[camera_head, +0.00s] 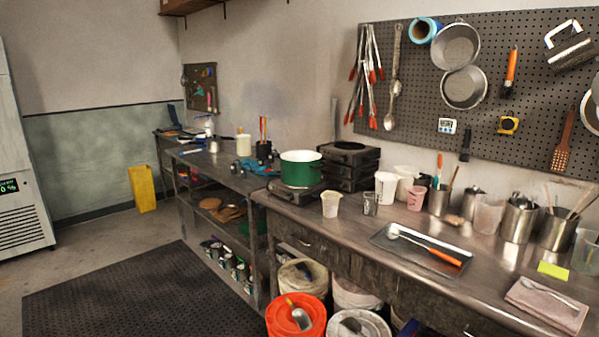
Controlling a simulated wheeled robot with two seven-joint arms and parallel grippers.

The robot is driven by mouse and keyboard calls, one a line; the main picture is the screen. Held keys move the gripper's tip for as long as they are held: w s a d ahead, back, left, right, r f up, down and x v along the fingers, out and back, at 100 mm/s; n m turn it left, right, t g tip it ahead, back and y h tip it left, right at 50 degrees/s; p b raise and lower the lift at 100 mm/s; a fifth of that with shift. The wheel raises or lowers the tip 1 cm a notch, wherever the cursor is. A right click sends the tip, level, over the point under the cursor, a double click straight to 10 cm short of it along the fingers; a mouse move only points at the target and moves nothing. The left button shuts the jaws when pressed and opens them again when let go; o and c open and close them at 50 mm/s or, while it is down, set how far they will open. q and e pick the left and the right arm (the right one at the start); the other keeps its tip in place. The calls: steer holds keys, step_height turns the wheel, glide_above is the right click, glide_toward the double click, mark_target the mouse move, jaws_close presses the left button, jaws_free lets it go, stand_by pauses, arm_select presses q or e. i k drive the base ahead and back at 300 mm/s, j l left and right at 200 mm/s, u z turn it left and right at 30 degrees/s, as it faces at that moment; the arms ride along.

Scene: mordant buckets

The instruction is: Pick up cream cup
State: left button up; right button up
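A small cream cup (330,204) stands upright on the metal counter (322,226), near its front edge and just right of the green pot (300,168). A small grey metal-looking cup (370,204) stands close to its right. A taller white cup (386,189) stands behind and to the right, with another pale container (406,178) partly hidden behind it. Neither of my grippers is in view, and nothing is touching the cream cup.
A metal tray (408,262) with an orange-handled tool (432,250) lies right of the cups. Steel canisters (518,219) crowd the right. An orange-lidded bucket (290,318) and other buckets stand below the front edge. A dark mat (140,295) covers open floor at left.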

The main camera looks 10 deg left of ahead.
mark_target(331, 200)
steer(key=i+j+z, duration=0.2)
steer(key=i+j, duration=0.2)
steer(key=i, duration=0.4)
steer(key=i+j+z, duration=0.2)
steer(key=i+j, duration=0.3)
steer(key=i, duration=0.25)
steer(key=i+j+z, duration=0.2)
steer(key=i+j, duration=0.45)
steer(key=i, duration=0.1)
